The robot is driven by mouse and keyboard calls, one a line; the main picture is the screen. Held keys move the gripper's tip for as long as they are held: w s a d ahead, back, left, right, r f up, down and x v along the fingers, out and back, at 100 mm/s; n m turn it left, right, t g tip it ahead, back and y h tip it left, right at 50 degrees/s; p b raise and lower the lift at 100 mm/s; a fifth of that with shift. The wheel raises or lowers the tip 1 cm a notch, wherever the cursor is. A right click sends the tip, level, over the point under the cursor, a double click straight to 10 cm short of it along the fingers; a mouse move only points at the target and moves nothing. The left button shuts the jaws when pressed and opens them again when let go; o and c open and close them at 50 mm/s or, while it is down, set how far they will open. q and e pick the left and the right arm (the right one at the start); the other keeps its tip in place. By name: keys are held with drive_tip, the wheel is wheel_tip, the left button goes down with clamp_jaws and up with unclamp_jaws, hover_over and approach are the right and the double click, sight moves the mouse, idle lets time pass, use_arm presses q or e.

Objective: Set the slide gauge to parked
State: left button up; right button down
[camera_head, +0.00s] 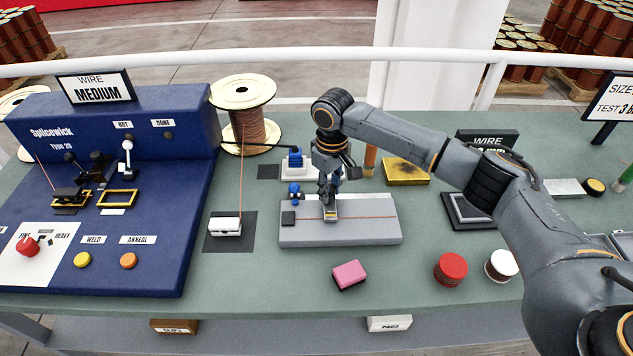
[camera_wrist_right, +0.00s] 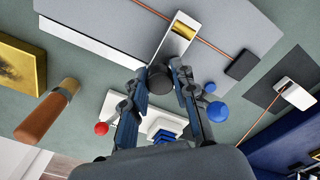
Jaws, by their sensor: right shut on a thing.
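A grey flat block (camera_head: 365,232) lies mid-table with a copper wire running along its top. A small light slider with a gold window (camera_head: 331,213), which looks like the slide gauge, sits across the wire left of the block's middle. It also shows in the right wrist view (camera_wrist_right: 176,40). My right gripper (camera_head: 328,195) points down over the block's back edge, at the slider's rear end. In the wrist view its fingertips (camera_wrist_right: 162,77) are closed around a dark round knob at that end. The fingers partly hide the knob. My left gripper is in neither view.
A dark square piece (camera_head: 288,218) and blue knobs (camera_head: 295,190) are left of the gripper. A white clamp (camera_head: 225,226), blue machine (camera_head: 120,200) and spool (camera_head: 246,105) stand farther left. A pink block (camera_head: 349,274) lies in front; a gold block (camera_head: 405,171) is behind.

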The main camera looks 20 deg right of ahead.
drive_tip(key=s+d+p, duration=0.1)
drive_tip(key=d, duration=0.3)
drive_tip(key=s+d+p, duration=0.1)
drive_tip(key=d+p, duration=0.1)
drive_tip(key=d, duration=0.1)
drive_tip(key=s+d+p, duration=0.1)
drive_tip(key=d+p, duration=0.1)
drive_tip(key=d, duration=0.2)
drive_tip(key=shift+s+d+r, duration=0.15)
drive_tip(key=shift+s+d, duration=0.05)
drive_tip(key=shift+d, duration=0.1)
drive_tip(key=shift+s+d+p, duration=0.15)
drive_tip(key=shift+d+p, duration=0.25)
drive_tip(key=shift+d, duration=0.35)
drive_tip(key=c, duration=1.2)
unclamp_jaws()
drive_tip(key=shift+o, duration=0.7)
drive_tip(key=shift+d, duration=0.1)
drive_tip(key=shift+r, duration=0.15)
wheel_tip(320, 180, up, 11)
drive_tip(key=shift+r, duration=0.2)
